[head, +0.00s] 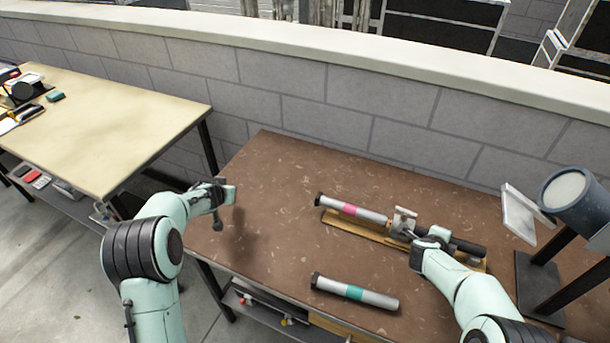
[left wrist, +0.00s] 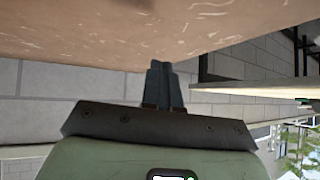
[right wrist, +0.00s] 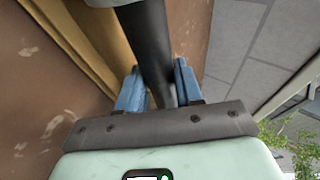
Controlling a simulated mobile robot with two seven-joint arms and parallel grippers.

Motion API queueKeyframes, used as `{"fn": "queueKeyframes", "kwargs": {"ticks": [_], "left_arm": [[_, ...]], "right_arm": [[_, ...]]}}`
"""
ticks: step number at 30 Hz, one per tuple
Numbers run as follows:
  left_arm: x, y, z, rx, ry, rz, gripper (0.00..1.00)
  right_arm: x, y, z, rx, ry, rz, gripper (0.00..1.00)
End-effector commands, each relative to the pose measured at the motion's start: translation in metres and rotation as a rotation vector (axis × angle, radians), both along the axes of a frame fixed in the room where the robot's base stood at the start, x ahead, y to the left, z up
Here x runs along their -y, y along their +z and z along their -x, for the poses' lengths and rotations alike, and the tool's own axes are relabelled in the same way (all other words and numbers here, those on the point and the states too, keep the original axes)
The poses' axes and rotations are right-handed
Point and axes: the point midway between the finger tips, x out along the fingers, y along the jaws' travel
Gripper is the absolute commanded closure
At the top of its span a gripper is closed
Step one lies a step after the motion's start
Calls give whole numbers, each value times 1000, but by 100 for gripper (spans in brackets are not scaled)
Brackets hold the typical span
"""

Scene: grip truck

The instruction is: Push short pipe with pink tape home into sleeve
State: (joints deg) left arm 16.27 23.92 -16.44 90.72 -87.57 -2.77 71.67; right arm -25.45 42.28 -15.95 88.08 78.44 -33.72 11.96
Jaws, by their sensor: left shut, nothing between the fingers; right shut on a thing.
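The short pipe with pink tape (head: 350,209) is silver with a black left end. It lies along a wooden cradle (head: 345,222) in the head view, its right end running to a light grey fitting (head: 404,219). A black sleeve (head: 466,246) lies in line with it to the right; the joint between them is hidden. My right gripper (head: 432,238) is shut on the black sleeve, which passes between its blue fingers in the right wrist view (right wrist: 158,70). My left gripper (head: 218,222) is shut and empty above the table's left part; its closed fingers show in the left wrist view (left wrist: 165,82).
A second pipe with teal tape (head: 355,292) lies near the brown table's (head: 275,170) front edge. A dark cylinder on a stand (head: 572,192) and a clear panel (head: 520,215) are at the right. A beige table (head: 90,125) stands left. The table's left part is clear.

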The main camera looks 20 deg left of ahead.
Motion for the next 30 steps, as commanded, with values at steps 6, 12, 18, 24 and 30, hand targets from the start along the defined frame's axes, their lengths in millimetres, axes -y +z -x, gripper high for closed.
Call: {"fn": "queueKeyframes", "kwargs": {"ticks": [6, 12, 18, 24, 30], "left_arm": [[104, 39, -55, 106, -316, 39, 100], [176, 66, -74, 164, -526, 63, 100], [207, 77, -79, 186, -618, 73, 100], [209, 68, -79, 187, -627, 76, 100], [208, 46, -78, 184, -622, 76, 100]], "right_arm": [[0, 1, 0, 2, 1, 0, 100], [0, 1, 0, 2, 0, 0, 100], [0, 1, 0, 1, 0, 0, 100], [0, 1, 0, 1, 0, 0, 100], [0, 1, 0, 1, 0, 0, 100]]}}
